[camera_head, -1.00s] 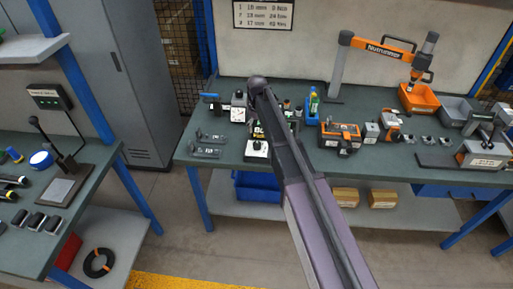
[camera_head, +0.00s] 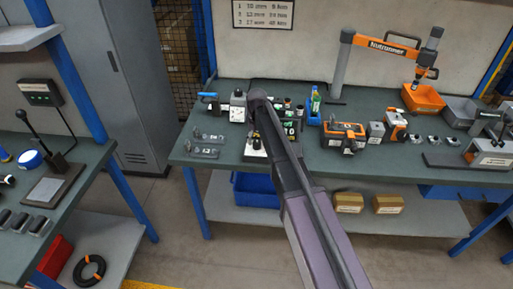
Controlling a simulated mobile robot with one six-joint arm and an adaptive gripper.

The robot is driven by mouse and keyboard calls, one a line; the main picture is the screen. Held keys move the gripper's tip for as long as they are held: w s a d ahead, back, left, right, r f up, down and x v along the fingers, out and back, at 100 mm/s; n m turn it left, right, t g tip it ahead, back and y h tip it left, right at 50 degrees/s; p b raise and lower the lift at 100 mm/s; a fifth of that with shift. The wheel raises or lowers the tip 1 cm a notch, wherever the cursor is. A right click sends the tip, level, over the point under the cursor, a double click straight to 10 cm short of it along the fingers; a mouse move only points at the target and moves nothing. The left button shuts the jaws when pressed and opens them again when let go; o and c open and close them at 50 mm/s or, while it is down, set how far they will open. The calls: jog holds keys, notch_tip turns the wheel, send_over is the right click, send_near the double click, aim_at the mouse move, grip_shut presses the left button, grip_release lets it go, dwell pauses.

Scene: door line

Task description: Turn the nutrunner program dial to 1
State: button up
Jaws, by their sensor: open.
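The orange nutrunner (camera_head: 387,48) hangs on a grey stand at the back of the workbench. A dark control unit with lit green markings (camera_head: 290,128) stands on the bench, partly behind my arm. A small pale box (camera_head: 256,152) with a dark top sits at the bench's front edge, just left of my arm. My gripper (camera_head: 256,138) points down close above or at this box; it is small, dark and partly hidden by my arm. It is open, and I see nothing held. I cannot make out the program dial or its setting, nor tell whether the gripper touches anything.
A wall chart (camera_head: 263,14) lists three numbered programs. A white-faced device (camera_head: 238,106) and grey brackets (camera_head: 207,137) stand left of my gripper. An orange battery tool (camera_head: 343,136) and an orange bin (camera_head: 423,98) are to the right. A second table (camera_head: 90,160) is at left.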

jog(key=shift+f+b, duration=1.1)
jog(key=shift+f, duration=0.25)
jog(key=c, duration=1.2)
